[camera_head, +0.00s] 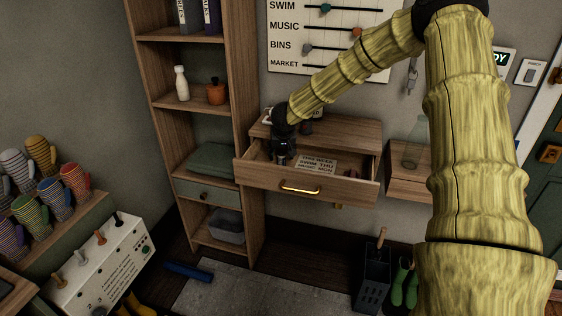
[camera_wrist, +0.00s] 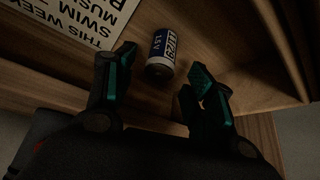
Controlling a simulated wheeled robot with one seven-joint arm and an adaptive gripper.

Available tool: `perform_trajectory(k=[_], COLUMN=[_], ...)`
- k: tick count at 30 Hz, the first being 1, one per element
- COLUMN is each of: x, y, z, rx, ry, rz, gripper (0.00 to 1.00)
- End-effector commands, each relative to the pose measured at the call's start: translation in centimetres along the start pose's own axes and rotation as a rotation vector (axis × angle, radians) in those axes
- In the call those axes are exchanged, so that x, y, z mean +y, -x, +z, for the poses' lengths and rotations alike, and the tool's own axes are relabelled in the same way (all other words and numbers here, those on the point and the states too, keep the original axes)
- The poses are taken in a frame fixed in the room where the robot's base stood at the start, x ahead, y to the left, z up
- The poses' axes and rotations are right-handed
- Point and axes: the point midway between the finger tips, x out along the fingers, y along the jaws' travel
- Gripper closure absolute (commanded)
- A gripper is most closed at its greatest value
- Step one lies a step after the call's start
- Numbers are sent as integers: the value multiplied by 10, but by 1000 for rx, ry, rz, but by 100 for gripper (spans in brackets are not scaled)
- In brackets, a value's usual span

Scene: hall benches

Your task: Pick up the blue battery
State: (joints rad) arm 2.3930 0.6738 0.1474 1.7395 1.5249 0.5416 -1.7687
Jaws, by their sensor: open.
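The blue battery (camera_wrist: 161,53) shows in the wrist view, a short dark blue cylinder with a pale end and "1.5 V" lettering. It lies on the wooden bottom of the open drawer (camera_head: 318,187). My gripper (camera_wrist: 162,82) is open, with a dark finger with teal pads on each side. The battery is ahead of the gap between the fingertips, and neither finger appears to touch it. In the head view my gripper (camera_head: 283,160) reaches down into the drawer's left part. The battery cannot be made out there.
A printed card (camera_head: 317,164) lies in the drawer; it also shows in the wrist view (camera_wrist: 75,20), left of the battery. The drawer's walls stand close around my gripper. A tall shelf (camera_head: 246,130) rises just left of the drawer. A glass vessel (camera_head: 413,150) stands to the right.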

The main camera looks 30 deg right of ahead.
Motion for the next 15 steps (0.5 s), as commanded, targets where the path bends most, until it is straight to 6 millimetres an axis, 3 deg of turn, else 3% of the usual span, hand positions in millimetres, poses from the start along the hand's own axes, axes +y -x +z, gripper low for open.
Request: perform_trajectory(k=[6, 15], x=[1, 1], y=[-18, -20], z=[0, 0], rx=[1, 1], ry=[-2, -2], rz=[0, 0], gripper=[46, 48])
